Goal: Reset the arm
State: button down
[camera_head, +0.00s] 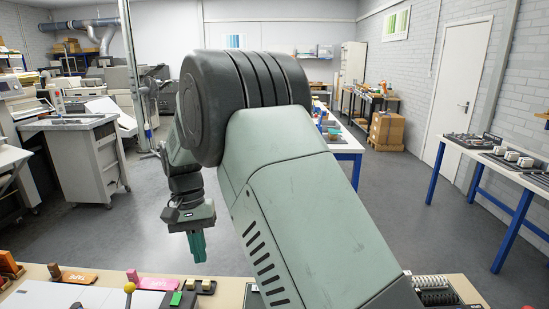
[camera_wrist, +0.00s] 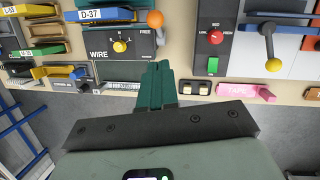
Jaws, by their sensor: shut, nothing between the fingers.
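My gripper (camera_head: 197,248) hangs from my green arm in the head view, pointing down at the far edge of the bench. Its teal fingers are together with nothing between them. My large arm link hides the middle of the head view.
The near bench (camera_head: 228,292) carries a pink TAPE piece (camera_head: 157,283), an orange piece (camera_head: 80,277), a green block (camera_head: 176,298) and a yellow-knobbed lever (camera_head: 129,288). The wrist view shows a red knob (camera_wrist: 216,37). A blue-legged table (camera_head: 477,180) stands right. Grey floor beyond is open.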

jog(key=x, duration=1.1)
jog(key=shift+d+f, duration=0.25)
jog(key=shift+f, duration=0.05)
